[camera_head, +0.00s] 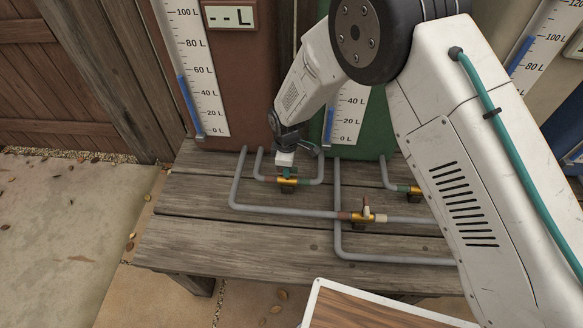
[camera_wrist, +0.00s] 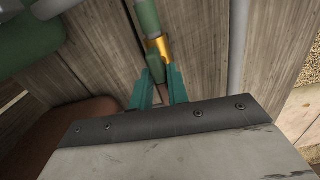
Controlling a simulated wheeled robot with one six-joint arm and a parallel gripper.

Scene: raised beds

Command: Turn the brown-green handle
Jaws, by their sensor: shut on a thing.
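The brown-green valve (camera_head: 288,181) sits on the pipe between the brown and green tanks, with a brass body and brown and green bands. In the wrist view its brass body (camera_wrist: 160,47) shows just past my fingertips. My gripper (camera_head: 286,171) reaches down to it from above. In the wrist view the teal fingers are closed around the handle (camera_wrist: 155,66), whose green part shows between them. The rest of the handle is mostly hidden by the fingers.
A second brass valve (camera_head: 367,216) with brown and cream bands stands nearer the front, its handle upright. A third valve (camera_head: 408,189) is partly behind my arm. Grey pipes (camera_head: 285,211) run over the wooden bench (camera_head: 190,228). The brown tank (camera_head: 240,75) and green tank (camera_head: 374,128) stand close behind.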

